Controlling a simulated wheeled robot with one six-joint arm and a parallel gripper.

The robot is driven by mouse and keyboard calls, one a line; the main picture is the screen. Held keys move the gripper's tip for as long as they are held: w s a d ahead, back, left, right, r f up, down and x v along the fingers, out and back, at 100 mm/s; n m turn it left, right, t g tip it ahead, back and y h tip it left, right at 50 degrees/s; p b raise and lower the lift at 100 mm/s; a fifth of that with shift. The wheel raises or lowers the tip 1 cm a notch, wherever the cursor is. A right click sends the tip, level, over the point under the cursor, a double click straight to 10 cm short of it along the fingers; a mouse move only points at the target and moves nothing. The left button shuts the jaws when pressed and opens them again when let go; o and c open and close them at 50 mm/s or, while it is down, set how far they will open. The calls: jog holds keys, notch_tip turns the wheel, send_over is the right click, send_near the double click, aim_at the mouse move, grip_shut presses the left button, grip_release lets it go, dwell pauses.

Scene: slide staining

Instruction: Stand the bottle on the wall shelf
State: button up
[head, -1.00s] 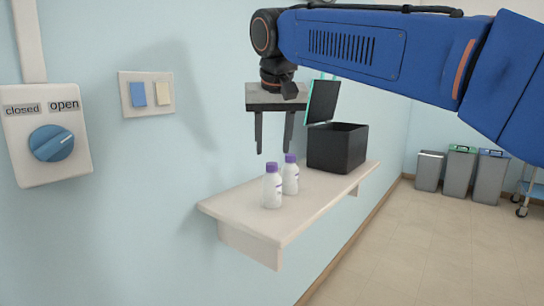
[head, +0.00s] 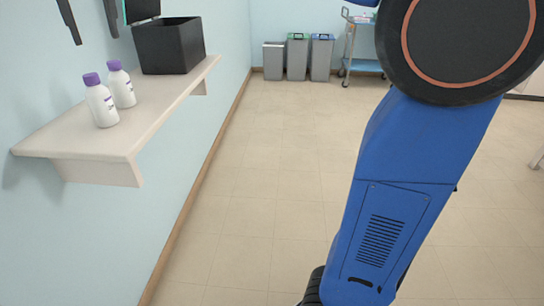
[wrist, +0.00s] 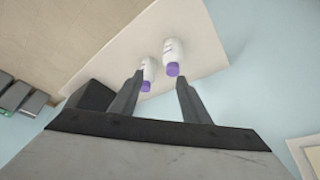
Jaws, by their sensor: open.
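Two white bottles with purple caps stand upright on the pale wall shelf (head: 150,118). The front bottle (head: 101,106) is nearer the shelf's near end, and the rear bottle (head: 122,88) is just behind it, toward the black box. My gripper (head: 95,40) is only partly in view at the top left, its two fingers pointing down above the shelf. In the wrist view my gripper (wrist: 160,76) is open and empty. Both bottles, one (wrist: 149,72) and the other (wrist: 172,55), show beyond its fingertips, apparently untouched. The shelf (wrist: 205,45) lies behind them.
A black open-lidded box (head: 170,46) sits on the shelf's far part; it shows at the left in the wrist view (wrist: 93,95). Grey bins (head: 297,57) and a trolley (head: 362,45) stand at the far wall. The floor (head: 270,180) beside the shelf is clear.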

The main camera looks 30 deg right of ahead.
jog(key=s+d+f, duration=0.5)
jog(key=d+f, duration=0.3)
jog(key=d, duration=0.1)
jog(key=s+d+f, duration=0.5)
jog(key=d+f, duration=0.3)
jog(key=s+d+f, duration=0.4)
jog(key=s+f, duration=0.3)
jog(key=f, duration=0.4)
jog(key=s+d+f+m, duration=0.1)
jog(key=s+d+f, duration=0.3)
jog(key=s+f, duration=0.3)
notch_tip(320, 180, down, 4)
jog(key=shift+d+f+h, duration=0.1)
jog(key=shift+d+h, duration=0.1)
jog(key=shift+h, duration=0.1)
